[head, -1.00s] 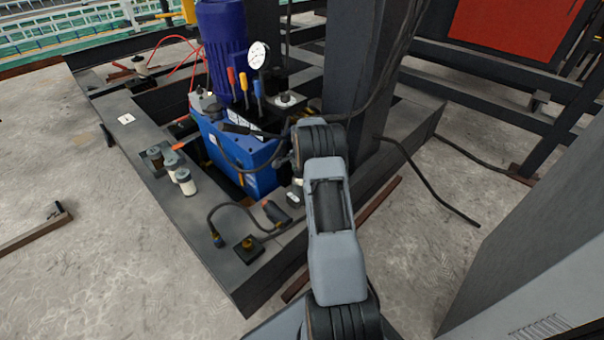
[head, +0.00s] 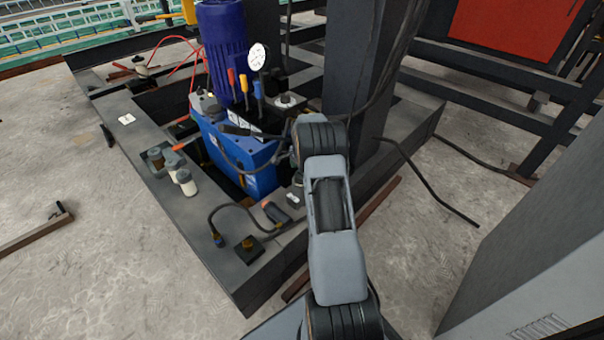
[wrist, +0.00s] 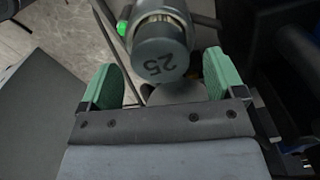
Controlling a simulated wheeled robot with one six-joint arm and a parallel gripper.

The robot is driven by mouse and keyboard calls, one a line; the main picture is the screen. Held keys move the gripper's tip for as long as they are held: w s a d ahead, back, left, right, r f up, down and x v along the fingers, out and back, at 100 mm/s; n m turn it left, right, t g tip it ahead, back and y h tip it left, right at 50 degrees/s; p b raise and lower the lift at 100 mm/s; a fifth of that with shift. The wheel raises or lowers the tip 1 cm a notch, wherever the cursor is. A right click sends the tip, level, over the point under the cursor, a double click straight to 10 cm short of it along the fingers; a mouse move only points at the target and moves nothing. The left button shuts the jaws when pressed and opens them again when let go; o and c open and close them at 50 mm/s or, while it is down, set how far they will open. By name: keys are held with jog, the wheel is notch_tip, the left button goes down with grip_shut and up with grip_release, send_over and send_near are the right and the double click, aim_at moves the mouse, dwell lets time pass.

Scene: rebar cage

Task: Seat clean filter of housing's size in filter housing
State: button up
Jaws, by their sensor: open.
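In the wrist view a grey cylinder (wrist: 160,48) with "25" upside down on its end face lies between my fingers. I cannot tell whether it is the filter housing or a part of it. My gripper (wrist: 162,70) is open, with one green pad on each side of the cylinder and a gap at each. In the head view my arm hides the gripper and most of this spot.
The blue power unit (head: 236,155), with a motor and gauge, stands inside the dark steel frame (head: 225,262). A cabled hand tool (head: 275,212) and a dark block (head: 249,249) lie on the near beam. A thick post (head: 352,90) rises right behind my arm.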

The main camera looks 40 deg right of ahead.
notch_tip(320, 180, up, 10)
jog(key=p, duration=0.3)
jog(key=s+a+r+n, duration=0.3)
jog(key=a+r+n, duration=0.1)
jog(key=a+r, duration=0.45)
jog(key=s+a+r+n+t, duration=0.2)
jog(key=s+a+r+n, duration=0.4)
jog(key=s+a+n, duration=0.5)
jog(key=s+a+f+n, duration=0.1)
jog(key=s+a+n, duration=0.2)
jog(key=s+a, duration=0.4)
jog(key=s, duration=0.4)
jog(key=shift+a+f+t, duration=0.15)
jog(key=shift+a+t, duration=0.15)
jog(key=shift+t, duration=0.1)
